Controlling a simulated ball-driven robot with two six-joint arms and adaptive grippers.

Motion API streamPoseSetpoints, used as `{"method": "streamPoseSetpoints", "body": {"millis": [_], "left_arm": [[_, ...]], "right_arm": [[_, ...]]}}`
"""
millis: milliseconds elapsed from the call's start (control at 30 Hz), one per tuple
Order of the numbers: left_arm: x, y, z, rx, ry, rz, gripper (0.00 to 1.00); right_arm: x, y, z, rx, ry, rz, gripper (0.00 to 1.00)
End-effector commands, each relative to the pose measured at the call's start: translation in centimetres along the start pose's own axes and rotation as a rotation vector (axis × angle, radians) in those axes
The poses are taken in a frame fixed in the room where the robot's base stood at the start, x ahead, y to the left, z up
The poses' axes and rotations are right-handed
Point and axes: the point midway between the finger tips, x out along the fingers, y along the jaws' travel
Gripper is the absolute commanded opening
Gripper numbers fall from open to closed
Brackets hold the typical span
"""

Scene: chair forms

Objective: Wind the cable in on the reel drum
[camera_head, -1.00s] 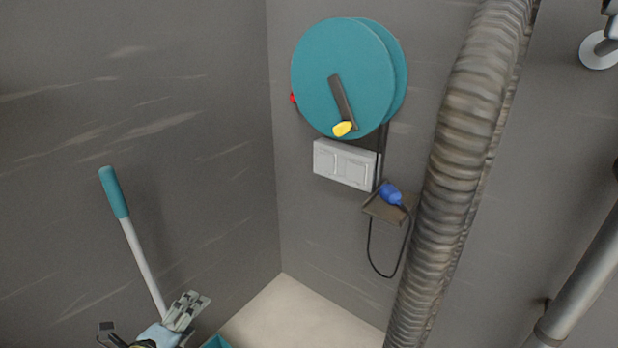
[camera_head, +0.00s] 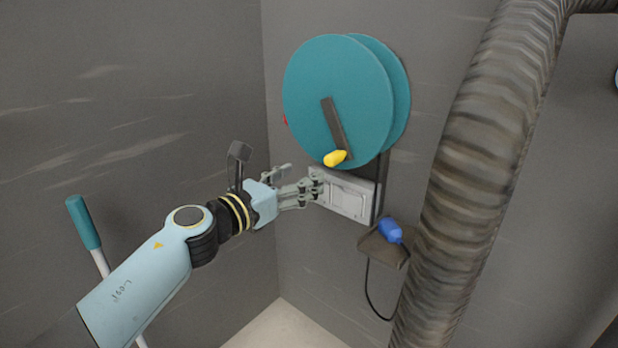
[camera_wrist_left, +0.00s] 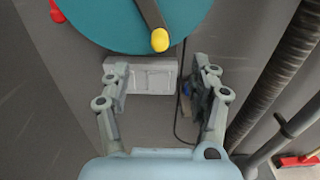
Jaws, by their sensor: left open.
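The teal reel drum (camera_head: 330,75) is mounted on the wall. Its dark crank arm (camera_head: 335,122) slants down to a yellow knob (camera_head: 335,158) near the drum's lower edge. The dark cable (camera_head: 371,285) hangs in a loop below a small shelf, where a blue plug (camera_head: 390,229) rests. My left gripper (camera_head: 303,185) is open and empty, below and left of the yellow knob, apart from it. In the left wrist view the drum (camera_wrist_left: 110,22) and knob (camera_wrist_left: 160,40) show ahead, beyond the open fingers (camera_wrist_left: 158,80). My right gripper is not in view.
A white switch box (camera_head: 350,199) sits on the wall under the drum, close behind my left fingers. The brown shelf (camera_head: 381,248) juts out below it. A thick ribbed duct (camera_head: 470,170) stands on the right. A teal-handled pole (camera_head: 83,222) leans at left.

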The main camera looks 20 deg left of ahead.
Motion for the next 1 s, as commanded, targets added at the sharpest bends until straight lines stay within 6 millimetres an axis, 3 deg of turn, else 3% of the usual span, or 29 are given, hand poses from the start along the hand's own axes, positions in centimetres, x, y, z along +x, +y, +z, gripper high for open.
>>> {"method": "streamPoseSetpoints", "body": {"millis": [533,700,1000], "left_arm": [[9.7,0.0,-0.4,-0.008,0.001,0.001,0.62],[11.1,0.0,-0.2,-0.009,0.001,0.000,0.62],[11.4,0.0,-0.1,-0.008,0.001,0.001,0.62]], "right_arm": [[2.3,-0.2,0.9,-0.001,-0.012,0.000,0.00],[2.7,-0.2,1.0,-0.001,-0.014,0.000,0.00],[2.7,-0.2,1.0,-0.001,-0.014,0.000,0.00]]}}
